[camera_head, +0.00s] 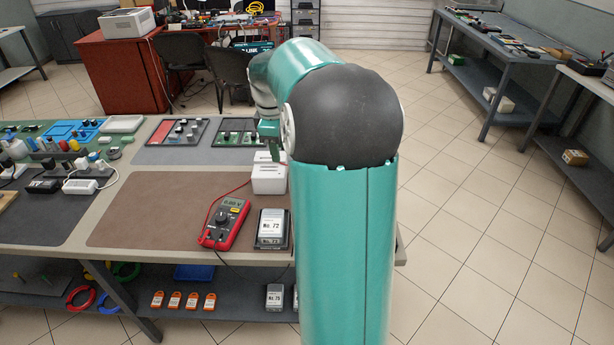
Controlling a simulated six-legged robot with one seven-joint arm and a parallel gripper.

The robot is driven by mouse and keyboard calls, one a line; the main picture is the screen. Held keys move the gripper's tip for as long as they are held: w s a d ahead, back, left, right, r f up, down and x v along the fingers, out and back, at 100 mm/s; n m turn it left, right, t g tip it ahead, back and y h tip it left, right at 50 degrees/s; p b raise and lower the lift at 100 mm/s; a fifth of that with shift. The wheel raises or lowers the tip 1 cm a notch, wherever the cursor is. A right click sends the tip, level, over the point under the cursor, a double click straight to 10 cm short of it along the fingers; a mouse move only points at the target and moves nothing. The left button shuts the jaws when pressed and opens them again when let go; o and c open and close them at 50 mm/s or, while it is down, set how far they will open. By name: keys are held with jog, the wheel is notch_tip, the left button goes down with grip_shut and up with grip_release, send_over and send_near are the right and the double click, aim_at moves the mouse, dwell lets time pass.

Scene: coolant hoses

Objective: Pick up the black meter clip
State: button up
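The red multimeter (224,222) lies on the brown mat near the table's front edge. A red lead (236,187) runs from it up and right toward the white boxes. A dark lead (218,257) leaves its lower end and hangs over the front edge. I cannot make out the black meter clip itself. My gripper (274,152) points down by the white boxes, above and right of the meter. It is small and partly hidden by my arm, so its opening and anything between its fingers cannot be told.
White boxes (269,179) stand under my gripper. The brown mat (150,210) is bare left of the meter. Trays of parts (172,132) line the back. Hoses and orange items (176,300) lie on the lower shelf.

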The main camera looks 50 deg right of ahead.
jog(key=s+d+f+n+y, duration=0.15)
jog(key=d+f, duration=0.25)
jog(key=d, duration=0.4)
jog(key=s+d+f, duration=0.2)
jog(key=d+f, duration=0.3)
jog(key=d, duration=0.3)
jog(key=shift+g, duration=0.3)
notch_tip(320, 180, down, 8)
jog(key=shift+a+r, duration=0.1)
jog(key=shift+r, duration=0.05)
jog(key=shift+f, duration=3)
grip_shut()
